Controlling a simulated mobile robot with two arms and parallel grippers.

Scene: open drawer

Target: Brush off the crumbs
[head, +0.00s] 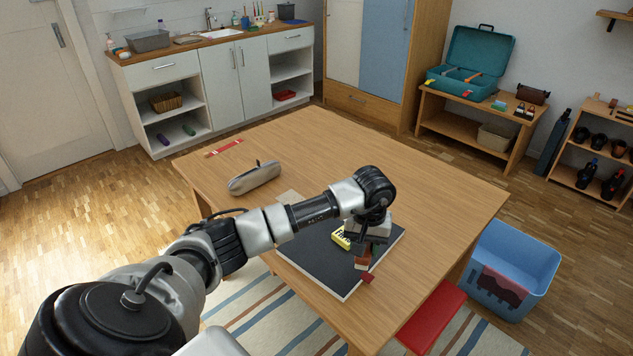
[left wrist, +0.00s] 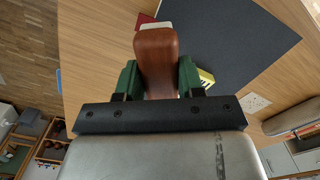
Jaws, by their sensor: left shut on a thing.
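My left gripper (head: 365,247) is over the near right part of a black pad (head: 312,268) with a pale edge on the wooden table. It is shut on a brown wooden brush (left wrist: 156,55), with its green fingers on both sides of the handle. A pale strip shows at the brush's far end in the left wrist view. In the head view the brush (head: 362,263) is partly hidden by my gripper; I cannot tell whether it touches the pad. No crumbs can be made out. My right gripper is not in view.
A yellow block with dark marks (head: 341,237) lies on the pad beside my gripper. A small red block (head: 368,278) is at the pad's near right edge. A grey pencil case (head: 254,178) lies farther left. A blue bin (head: 512,268) stands right of the table, near a red bench (head: 432,315).

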